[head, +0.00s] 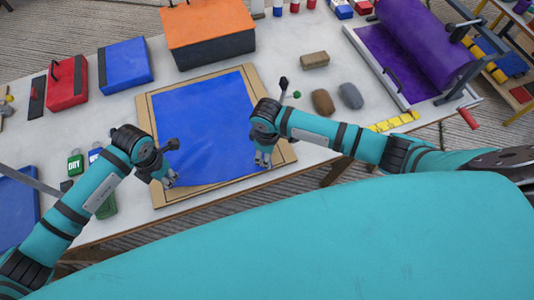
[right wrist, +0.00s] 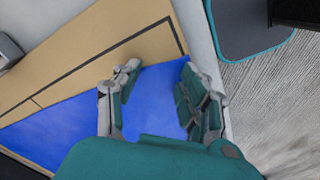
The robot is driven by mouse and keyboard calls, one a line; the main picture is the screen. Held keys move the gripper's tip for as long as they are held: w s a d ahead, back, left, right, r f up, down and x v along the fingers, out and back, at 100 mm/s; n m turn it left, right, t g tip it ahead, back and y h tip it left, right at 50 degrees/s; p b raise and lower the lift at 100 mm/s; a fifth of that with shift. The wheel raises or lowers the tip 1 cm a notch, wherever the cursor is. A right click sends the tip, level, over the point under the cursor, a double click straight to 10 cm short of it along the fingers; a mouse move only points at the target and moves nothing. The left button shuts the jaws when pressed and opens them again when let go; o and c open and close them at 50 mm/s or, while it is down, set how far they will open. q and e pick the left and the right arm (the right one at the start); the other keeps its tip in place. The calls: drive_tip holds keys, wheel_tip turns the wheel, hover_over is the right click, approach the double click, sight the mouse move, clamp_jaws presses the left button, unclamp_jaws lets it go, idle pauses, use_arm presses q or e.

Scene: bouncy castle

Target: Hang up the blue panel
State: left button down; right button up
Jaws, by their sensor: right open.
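The blue panel (head: 203,115) lies flat on a tan board (head: 146,112) with dark outline lines, on the white table. My left gripper (head: 169,182) is at the panel's near left corner. Whether its fingers are apart or closed is too small to tell. My right gripper (head: 263,160) is at the near right part of the panel. In the right wrist view my right gripper (right wrist: 160,82) is open, with the blue panel (right wrist: 155,92) showing between its fingers and the board (right wrist: 100,50) beyond. I cannot tell whether the fingers touch the panel.
An orange-topped box (head: 208,30) stands behind the board. Red (head: 67,83) and blue (head: 125,66) pads lie left. A tan block (head: 314,60) and two stones (head: 323,101) lie right, near a purple roll (head: 430,45). Small bottles (head: 75,163) stand by my left arm.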

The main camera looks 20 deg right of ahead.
drive_tip(key=o, duration=0.3)
wheel_tip(320, 180, up, 9)
drive_tip(key=shift+f, duration=4.6)
drive_tip(key=shift+c, duration=0.3)
drive_tip(key=shift+s+d+f, duration=0.15)
drive_tip(key=shift+d, duration=0.05)
clamp_jaws()
drive_tip(key=shift+a+r, duration=0.15)
drive_tip(key=shift+r, duration=2.5)
